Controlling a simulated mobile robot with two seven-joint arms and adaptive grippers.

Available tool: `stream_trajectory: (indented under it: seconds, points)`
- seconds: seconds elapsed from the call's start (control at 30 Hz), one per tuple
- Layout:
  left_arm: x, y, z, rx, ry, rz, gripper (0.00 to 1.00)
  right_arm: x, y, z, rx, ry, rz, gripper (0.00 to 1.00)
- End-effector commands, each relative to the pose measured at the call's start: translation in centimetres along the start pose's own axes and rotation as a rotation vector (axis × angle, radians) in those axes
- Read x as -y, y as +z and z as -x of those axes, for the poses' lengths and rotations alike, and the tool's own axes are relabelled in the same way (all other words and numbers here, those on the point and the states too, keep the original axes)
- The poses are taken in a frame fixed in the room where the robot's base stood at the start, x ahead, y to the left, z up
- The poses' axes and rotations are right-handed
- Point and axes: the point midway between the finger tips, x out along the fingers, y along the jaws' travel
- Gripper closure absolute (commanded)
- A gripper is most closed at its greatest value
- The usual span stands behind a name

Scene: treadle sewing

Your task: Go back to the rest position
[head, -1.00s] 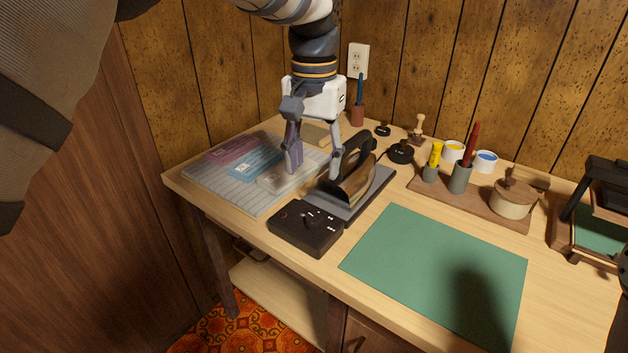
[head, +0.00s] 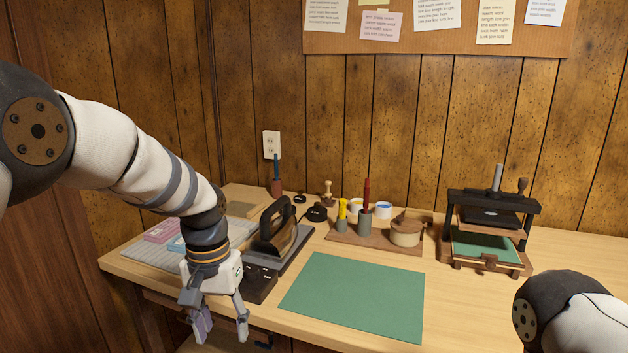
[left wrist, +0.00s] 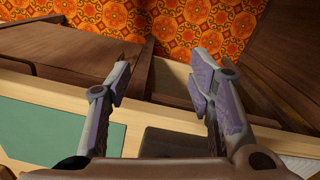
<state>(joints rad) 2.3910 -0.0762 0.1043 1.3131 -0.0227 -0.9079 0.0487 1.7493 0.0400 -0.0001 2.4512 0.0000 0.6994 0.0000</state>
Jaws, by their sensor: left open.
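My left gripper (head: 222,329) is open and empty. In the head view it hangs in front of the table's front edge, fingers pointing down. In the left wrist view its two fingers (left wrist: 162,80) stand apart with nothing between them, above the table's front edge and the patterned floor. My right arm shows only as a rounded link at the lower right of the head view. The right gripper is out of view.
On the table (head: 455,310) are a green mat (head: 355,297), an iron (head: 280,235), a dark control box (head: 260,282), a wooden tool tray (head: 375,243) and a small press (head: 487,232). The orange floor (left wrist: 195,25) shows in the wrist view.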

Motion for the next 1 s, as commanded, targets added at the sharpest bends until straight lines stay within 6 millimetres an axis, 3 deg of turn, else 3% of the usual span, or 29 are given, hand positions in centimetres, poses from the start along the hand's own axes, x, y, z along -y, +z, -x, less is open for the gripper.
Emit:
stream_trajectory:
  seconds: [0.03, 0.17, 0.27, 0.3, 0.4, 0.5, 0.63, 0.73, 1.0]
  points:
    - [0.3, 1.7, -3.6, 0.029, 0.006, 0.008, 0.52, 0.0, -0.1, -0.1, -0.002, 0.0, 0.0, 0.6]
    - [1.3, 7.6, -12.7, 0.064, 0.02, 0.033, 0.52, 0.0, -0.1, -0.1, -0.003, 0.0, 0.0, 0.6]
    - [2.0, 14.8, -19.0, 0.095, 0.026, 0.057, 0.52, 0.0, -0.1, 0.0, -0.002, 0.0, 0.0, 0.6]
    - [2.2, 18.3, -21.1, 0.108, 0.027, 0.068, 0.52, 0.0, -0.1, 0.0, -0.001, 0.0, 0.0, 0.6]
    - [2.7, 27.2, -24.0, 0.138, 0.021, 0.094, 0.52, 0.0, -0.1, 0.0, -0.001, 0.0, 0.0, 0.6]
    - [3.0, 34.5, -24.4, 0.159, 0.01, 0.114, 0.52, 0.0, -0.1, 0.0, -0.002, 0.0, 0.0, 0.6]
    - [3.2, 40.0, -23.2, 0.172, -0.003, 0.128, 0.52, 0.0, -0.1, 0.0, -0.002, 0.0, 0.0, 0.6]
    - [3.3, 41.2, -22.8, 0.172, -0.007, 0.13, 0.52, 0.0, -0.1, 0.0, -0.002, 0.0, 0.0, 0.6]
    - [3.3, 41.2, -22.7, 0.171, -0.007, 0.13, 0.52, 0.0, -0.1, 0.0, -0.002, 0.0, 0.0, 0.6]
